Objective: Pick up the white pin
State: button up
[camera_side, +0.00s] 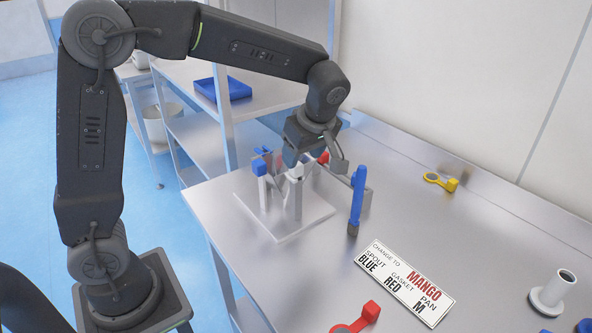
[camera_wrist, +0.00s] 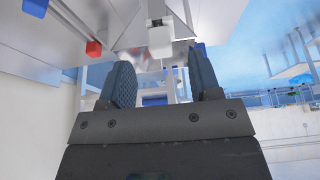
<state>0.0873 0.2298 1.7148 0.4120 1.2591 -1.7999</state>
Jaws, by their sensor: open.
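The white pin (camera_side: 296,171) has a square white head and stands in the metal fixture on a pale base plate (camera_side: 309,219). In the wrist view its white head (camera_wrist: 161,40) is ahead of the gap between my fingers. My gripper (camera_side: 315,164) is open and empty, low over the fixture, with its fingers close to the white pin. In the wrist view my gripper (camera_wrist: 160,72) has its two fingers spread, and the pin head is beyond their tips. Part of the fixture is hidden behind my gripper in the side view.
A blue-headed pin (camera_side: 261,166) and a red-headed pin (camera_side: 323,158) flank the white one. A lettered card (camera_side: 404,282), a yellow-headed piece (camera_side: 450,184) and a red-headed piece (camera_side: 369,312) lie on the steel table. The table's right middle is clear.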

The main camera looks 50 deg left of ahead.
jog(key=x, duration=0.4)
jog(key=shift+a+f, duration=0.1)
jog(key=shift+a, duration=0.15)
jog(key=c, duration=1)
jog(key=shift+r, duration=0.75)
notch_tip(320, 180, up, 2)
jog(key=shift+r, duration=0.25)
jog(key=s+a+r, duration=0.6)
jog(key=a+r, duration=0.1)
jog(key=a, duration=0.3)
